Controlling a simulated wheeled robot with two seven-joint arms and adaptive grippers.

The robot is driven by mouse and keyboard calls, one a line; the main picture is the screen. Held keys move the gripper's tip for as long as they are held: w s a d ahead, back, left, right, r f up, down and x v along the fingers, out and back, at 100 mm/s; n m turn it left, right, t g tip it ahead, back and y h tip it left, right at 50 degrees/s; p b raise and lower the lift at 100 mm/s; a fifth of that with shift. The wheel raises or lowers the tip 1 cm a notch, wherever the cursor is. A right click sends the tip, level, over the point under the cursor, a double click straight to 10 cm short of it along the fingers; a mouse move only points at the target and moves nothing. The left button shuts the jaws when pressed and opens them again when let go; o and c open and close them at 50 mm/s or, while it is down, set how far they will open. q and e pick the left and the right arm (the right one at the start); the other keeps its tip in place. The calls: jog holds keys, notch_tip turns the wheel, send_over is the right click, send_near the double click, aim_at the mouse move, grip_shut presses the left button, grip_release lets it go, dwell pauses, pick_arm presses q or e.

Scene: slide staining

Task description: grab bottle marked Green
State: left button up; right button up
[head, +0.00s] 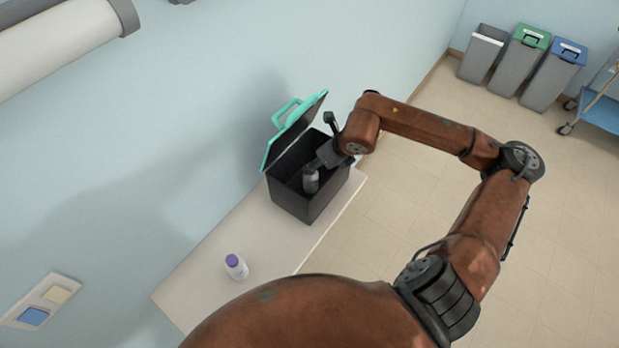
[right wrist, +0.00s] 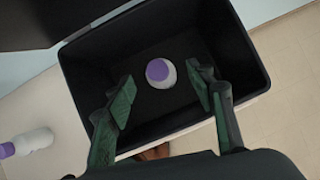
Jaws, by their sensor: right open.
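A white bottle with a purple cap (right wrist: 160,73) is inside a black bin (right wrist: 95,60). My right gripper (right wrist: 165,88) is open over the bin, with one finger on each side of the bottle and a gap to both. A second white bottle with a purple cap (head: 237,267) lies outside the bin on the pale counter and shows at the left edge of the right wrist view (right wrist: 30,143). No label can be read on either bottle. My left gripper is not in view.
The bin's teal-edged lid (head: 293,130) stands open on the wall side. The pale counter (head: 205,285) is clear around the second bottle. Several waste bins (head: 526,60) and a blue trolley (head: 603,112) stand on the floor at the far right.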

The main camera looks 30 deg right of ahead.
aim_at(311, 178)
jog(key=p+x, duration=0.1)
jog(key=x, duration=0.5)
jog(key=shift+s+a+f, duration=0.1)
jog(key=shift+s+a, duration=0.05)
jog(key=shift+c, duration=0.3)
jog(key=shift+s, duration=0.15)
grip_shut()
